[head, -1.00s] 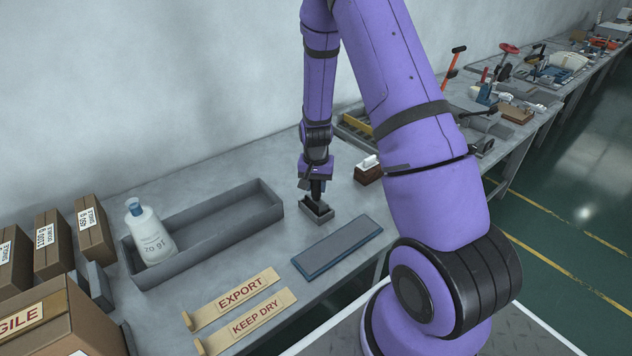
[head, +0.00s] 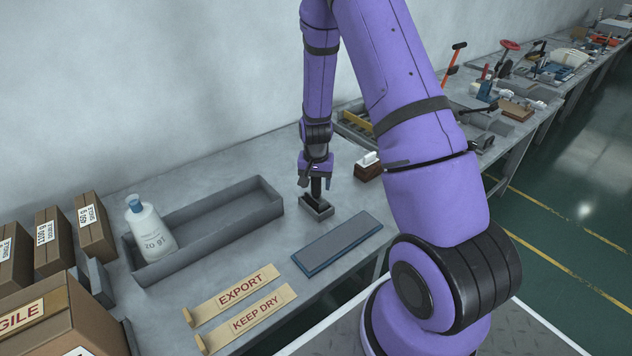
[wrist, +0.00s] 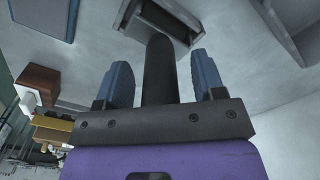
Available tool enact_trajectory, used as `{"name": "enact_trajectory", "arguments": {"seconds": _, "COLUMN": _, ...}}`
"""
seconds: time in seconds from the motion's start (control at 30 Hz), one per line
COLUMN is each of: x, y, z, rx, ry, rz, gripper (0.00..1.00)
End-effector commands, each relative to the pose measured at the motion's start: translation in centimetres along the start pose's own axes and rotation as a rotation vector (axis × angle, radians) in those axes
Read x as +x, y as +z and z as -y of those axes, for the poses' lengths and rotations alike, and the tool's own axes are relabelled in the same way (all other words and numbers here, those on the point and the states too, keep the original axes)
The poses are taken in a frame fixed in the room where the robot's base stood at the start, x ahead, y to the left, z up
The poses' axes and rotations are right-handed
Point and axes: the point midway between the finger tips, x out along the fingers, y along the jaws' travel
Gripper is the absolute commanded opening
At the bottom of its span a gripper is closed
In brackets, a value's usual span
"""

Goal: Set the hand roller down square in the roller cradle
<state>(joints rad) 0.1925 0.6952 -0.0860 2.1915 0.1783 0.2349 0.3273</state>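The roller cradle (head: 327,213) is a small grey open box on the bench. The hand roller (head: 316,187) stands in it with its dark handle upright; its head is low inside the walls. In the wrist view the handle (wrist: 160,75) rises between my two blue fingers, with a gap on each side. My gripper (wrist: 162,72) is open around the handle and not touching it. The cradle (wrist: 138,22) also shows at the top of the wrist view, with the roller head mostly hidden by the handle. I cannot tell exactly how square the head lies.
A long grey tray (head: 225,219) with a white bottle (head: 149,229) lies left of the cradle. A flat blue-grey board (head: 338,244) lies in front. A brown block with a white top (head: 368,167) stands to the right. EXPORT and KEEP DRY strips (head: 240,291) lie at the front.

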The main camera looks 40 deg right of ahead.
Motion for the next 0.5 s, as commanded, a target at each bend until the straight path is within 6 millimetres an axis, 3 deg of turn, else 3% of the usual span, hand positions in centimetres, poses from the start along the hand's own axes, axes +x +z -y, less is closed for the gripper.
{"name": "enact_trajectory", "arguments": {"seconds": 0.23, "x": -0.9, "y": 0.0, "z": 0.1, "rx": -0.001, "ry": -0.001, "rz": -0.002, "gripper": 0.63}}
{"name": "enact_trajectory", "arguments": {"seconds": 0.5, "x": -5.2, "y": -0.1, "z": 0.1, "rx": -0.001, "ry": -0.002, "rz": -0.004, "gripper": 0.63}}
